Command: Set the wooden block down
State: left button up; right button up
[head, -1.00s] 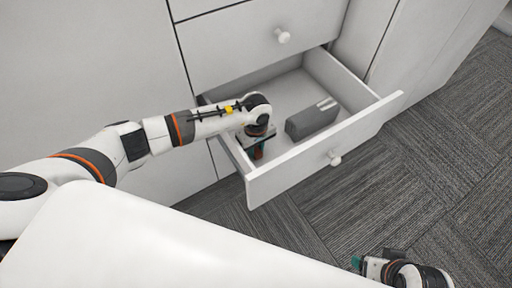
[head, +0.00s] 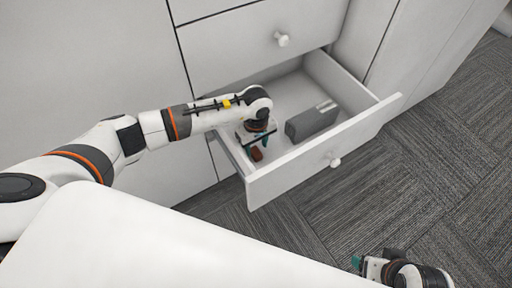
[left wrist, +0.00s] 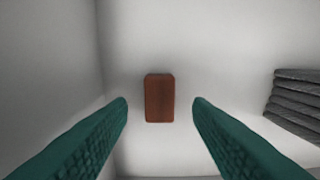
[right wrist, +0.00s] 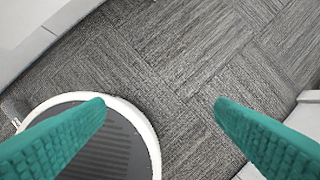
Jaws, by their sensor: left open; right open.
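The wooden block (left wrist: 159,98) is a small reddish-brown piece lying on the drawer floor. In the left wrist view it is between and just beyond my open fingers, touching neither. In the head view the block (head: 257,154) shows partly below my left gripper (head: 258,146), which is inside the open drawer (head: 292,170) near its left front. My left gripper (left wrist: 160,104) is open and empty. My right gripper (right wrist: 160,105) is open and empty over the carpet; it shows at the bottom right of the head view (head: 362,264).
A grey ribbed object (head: 312,122) lies in the drawer to the right of the block. It also shows at the right edge of the left wrist view (left wrist: 295,104). The drawer front has a round knob (head: 335,161). The carpet (head: 400,180) right of the drawer is clear.

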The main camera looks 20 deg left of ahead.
aim_at(256, 151)
pick_arm(q)
notch_tip(256, 151, up, 4)
jog(key=shift+r+p, duration=0.25)
jog(key=shift+p, duration=0.1)
jog(key=shift+r+p, duration=0.3)
jog(key=shift+r, duration=1.95)
pick_arm(e)
jog(key=shift+x, duration=1.35)
jog(key=shift+w+a+r, duration=0.1)
